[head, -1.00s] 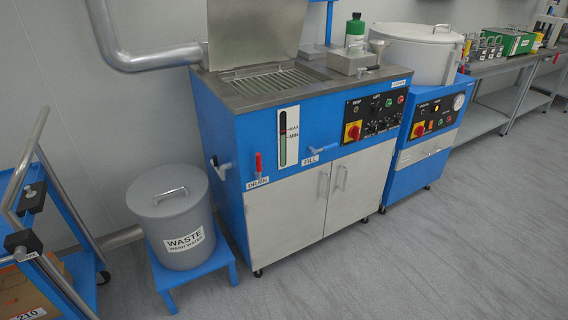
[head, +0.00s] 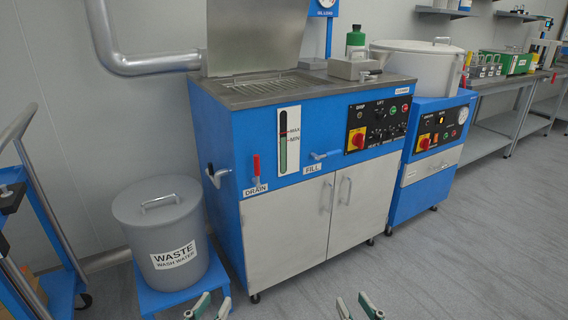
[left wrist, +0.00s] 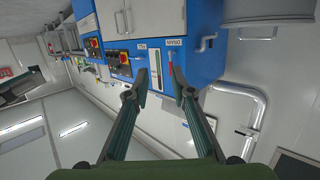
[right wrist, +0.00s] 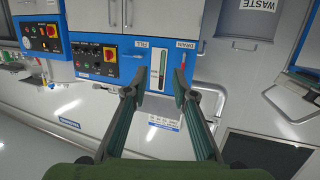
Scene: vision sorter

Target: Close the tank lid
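The tank lid (head: 258,40) is a grey metal panel standing upright, raised, at the back of the wash tank (head: 335,207). The tank is a blue cabinet with a steel top, and its grated basin (head: 262,84) is uncovered. My left gripper (head: 208,308) is low in front of the cabinet, open and empty. My right gripper (head: 358,306) is also low in front of it, to the right, open and empty. Both grippers are well below the lid and apart from it. The wrist views show spread fingers on the left gripper (left wrist: 160,88) and the right gripper (right wrist: 154,90).
A grey waste bin (head: 165,235) on a blue stand is left of the tank. A green bottle (head: 355,40) and a metal box (head: 353,68) stand on the tank top's right side. A white round vessel (head: 418,65) stands further right. The floor at right is clear.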

